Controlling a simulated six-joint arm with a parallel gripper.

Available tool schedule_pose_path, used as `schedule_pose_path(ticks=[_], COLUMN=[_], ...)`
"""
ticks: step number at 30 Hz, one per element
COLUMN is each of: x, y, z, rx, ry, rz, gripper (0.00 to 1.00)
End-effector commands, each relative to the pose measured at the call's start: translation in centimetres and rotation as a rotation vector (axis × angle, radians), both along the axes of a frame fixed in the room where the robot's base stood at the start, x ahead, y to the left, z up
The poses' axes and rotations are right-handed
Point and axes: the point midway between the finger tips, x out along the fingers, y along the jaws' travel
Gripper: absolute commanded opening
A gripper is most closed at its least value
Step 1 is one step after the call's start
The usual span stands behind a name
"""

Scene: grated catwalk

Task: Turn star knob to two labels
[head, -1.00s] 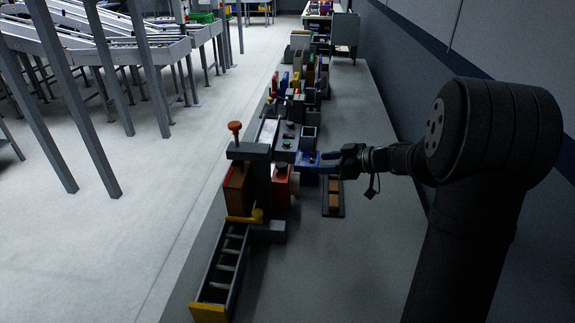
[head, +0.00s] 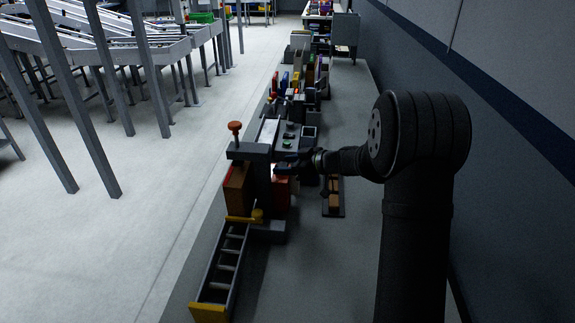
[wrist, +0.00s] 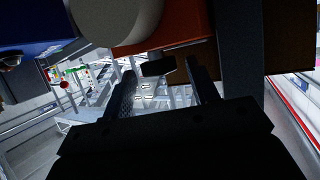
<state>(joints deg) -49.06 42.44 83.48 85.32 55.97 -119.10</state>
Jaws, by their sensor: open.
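No star shape or knob labels can be made out. An orange box (head: 281,192) stands beside the tall dark block and is partly hidden by my arm. In the wrist view the orange box (wrist: 180,35) spans the top, with a large pale round part (wrist: 118,18) in front of it. I cannot tell if this part is the knob. My gripper (wrist: 160,78) is open, its two fingers apart below the orange face. A small dark piece (wrist: 157,68) shows between the fingertips; whether they touch it is unclear. In the head view my gripper (head: 283,168) is at the blocks, its fingertips hard to see.
A blue box (wrist: 35,25) is at the wrist view's upper left. A dark block with a red-topped post (head: 235,128), a yellow handle (head: 243,217) and a ladder-like rack (head: 225,270) stand nearby. A tray of brown blocks (head: 334,200) lies right.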

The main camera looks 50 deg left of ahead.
Motion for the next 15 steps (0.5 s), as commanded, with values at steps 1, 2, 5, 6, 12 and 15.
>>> schedule_pose_path(ticks=[1, 2, 5, 6, 12, 15], x=[0.01, 0.01, 0.01, 0.02, 0.02, -0.03], y=[-0.02, -0.02, -0.03, -0.04, -0.05, -0.07], z=[0.01, 0.01, 0.00, 0.01, 0.01, 0.00], rx=[0.000, 0.000, 0.000, 0.000, 0.000, -0.001], ry=[0.000, 0.000, 0.000, 0.000, 0.000, 0.000], rz=[0.000, 0.000, 0.000, 0.000, -0.002, -0.013], gripper=[0.54, 0.50, 0.31, 0.23, 0.10, 0.10])
